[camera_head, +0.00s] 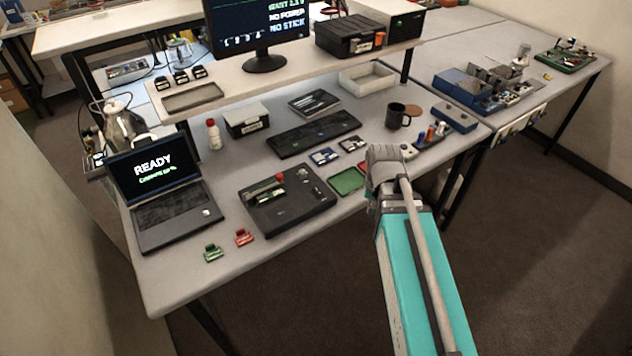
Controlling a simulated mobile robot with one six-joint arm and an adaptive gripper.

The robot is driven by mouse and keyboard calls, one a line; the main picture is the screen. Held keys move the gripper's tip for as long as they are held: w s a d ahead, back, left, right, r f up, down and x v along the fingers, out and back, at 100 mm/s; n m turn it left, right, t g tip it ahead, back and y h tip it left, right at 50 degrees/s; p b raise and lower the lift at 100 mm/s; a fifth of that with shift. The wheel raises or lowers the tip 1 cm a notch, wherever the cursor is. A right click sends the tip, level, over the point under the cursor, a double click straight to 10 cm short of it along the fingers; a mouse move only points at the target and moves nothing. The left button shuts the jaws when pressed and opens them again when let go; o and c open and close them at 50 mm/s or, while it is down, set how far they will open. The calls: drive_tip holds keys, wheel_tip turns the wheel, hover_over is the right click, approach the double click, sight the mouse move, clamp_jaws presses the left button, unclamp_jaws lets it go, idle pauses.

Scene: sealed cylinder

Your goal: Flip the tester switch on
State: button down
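A dark flat box (288,212), which looks like the tester, lies on the front table right of the laptop. The monitor (258,28) on the shelf shows "NO POWER" and "NO STICK". My teal arm reaches up from the bottom right, and its grey joint stands in front of the table's front edge, right of the box. My gripper's fingers do not show.
An open laptop (166,205) reading "READY" stands left of the box. Small green (213,252) and red (244,237) pieces lie in front. A green tray (347,181), keyboard (313,133) and dark mug (398,117) are nearby. The shelf (225,88) overhangs the table's back.

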sight(315, 187)
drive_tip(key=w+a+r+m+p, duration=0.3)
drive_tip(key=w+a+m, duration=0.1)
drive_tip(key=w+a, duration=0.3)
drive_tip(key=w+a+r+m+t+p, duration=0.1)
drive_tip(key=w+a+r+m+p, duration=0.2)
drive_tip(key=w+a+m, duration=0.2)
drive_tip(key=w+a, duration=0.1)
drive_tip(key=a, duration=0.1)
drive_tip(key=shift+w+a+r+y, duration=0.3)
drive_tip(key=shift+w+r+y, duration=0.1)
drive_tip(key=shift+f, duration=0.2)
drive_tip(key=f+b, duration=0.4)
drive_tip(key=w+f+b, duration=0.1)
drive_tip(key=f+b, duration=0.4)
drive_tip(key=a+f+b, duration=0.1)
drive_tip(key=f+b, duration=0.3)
drive_tip(key=b, duration=0.1)
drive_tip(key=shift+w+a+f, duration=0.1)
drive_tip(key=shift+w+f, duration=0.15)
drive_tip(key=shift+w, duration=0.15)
idle(0.4)
